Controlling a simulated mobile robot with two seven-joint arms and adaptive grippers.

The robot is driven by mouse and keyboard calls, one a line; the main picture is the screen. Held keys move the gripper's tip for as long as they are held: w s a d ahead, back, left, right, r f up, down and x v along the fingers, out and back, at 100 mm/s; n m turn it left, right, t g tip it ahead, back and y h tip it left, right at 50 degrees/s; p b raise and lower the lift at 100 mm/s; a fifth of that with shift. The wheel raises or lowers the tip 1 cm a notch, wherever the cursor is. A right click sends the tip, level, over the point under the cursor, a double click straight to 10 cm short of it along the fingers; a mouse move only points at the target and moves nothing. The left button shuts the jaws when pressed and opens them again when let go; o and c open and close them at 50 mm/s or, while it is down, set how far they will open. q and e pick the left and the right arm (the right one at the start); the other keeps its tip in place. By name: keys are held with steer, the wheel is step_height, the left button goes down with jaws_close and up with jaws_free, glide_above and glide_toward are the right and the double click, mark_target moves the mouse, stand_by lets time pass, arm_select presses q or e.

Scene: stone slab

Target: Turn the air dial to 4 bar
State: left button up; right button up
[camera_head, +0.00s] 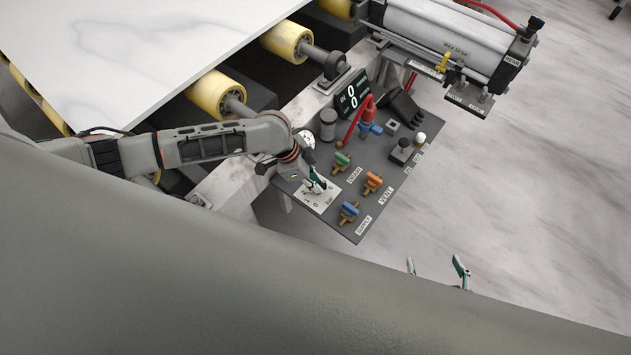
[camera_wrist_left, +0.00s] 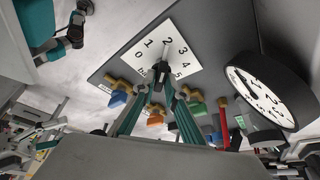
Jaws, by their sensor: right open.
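The air dial is a black knob (camera_wrist_left: 161,72) on a white square plate (camera_wrist_left: 186,45) with numbers from 0 to 5 and "bar". In the left wrist view its pointer appears to face the 2. The plate also shows in the head view (camera_head: 327,204), with the knob mostly hidden by my gripper. My left gripper (camera_head: 315,186) is at the dial; in the wrist view its fingers (camera_wrist_left: 161,88) close in on the knob from both sides. My right gripper (camera_head: 438,268) is open and empty, low in the head view, away from the panel.
The dark panel (camera_head: 365,208) carries blue (camera_head: 349,211), orange (camera_head: 373,181) and green (camera_head: 341,160) valves near the dial. A round gauge (camera_wrist_left: 272,92) stands close beside it. A display (camera_head: 353,97) and a red-handled valve (camera_head: 369,117) are further back. A slab (camera_head: 130,55) lies on yellow rollers.

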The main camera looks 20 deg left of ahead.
arm_select(q)
steer(key=shift+m, duration=0.3)
jaws_close()
steer(key=m+g, duration=0.1)
steer(key=m, duration=0.1)
steer(key=shift+w+m+b, duration=0.15)
steer(key=shift+m+b, duration=0.25)
steer(key=m+g+b, duration=0.1)
steer(key=m+g, duration=0.1)
steer(key=m, duration=0.2)
steer(key=shift+w+f+m+b, duration=0.1)
steer(key=shift+m+b, duration=0.2)
steer(key=m, duration=0.2)
steer(key=m+g+b, duration=0.1)
steer(key=m, duration=0.1)
steer(key=shift+d+g+y, duration=0.15)
steer(key=shift+g+y, duration=0.15)
steer(key=shift+y, duration=0.1)
steer(key=shift+w+m+g+y+b, duration=0.1)
steer(key=shift+m+g+y+b, duration=0.3)
steer(key=shift+m, duration=1.4)
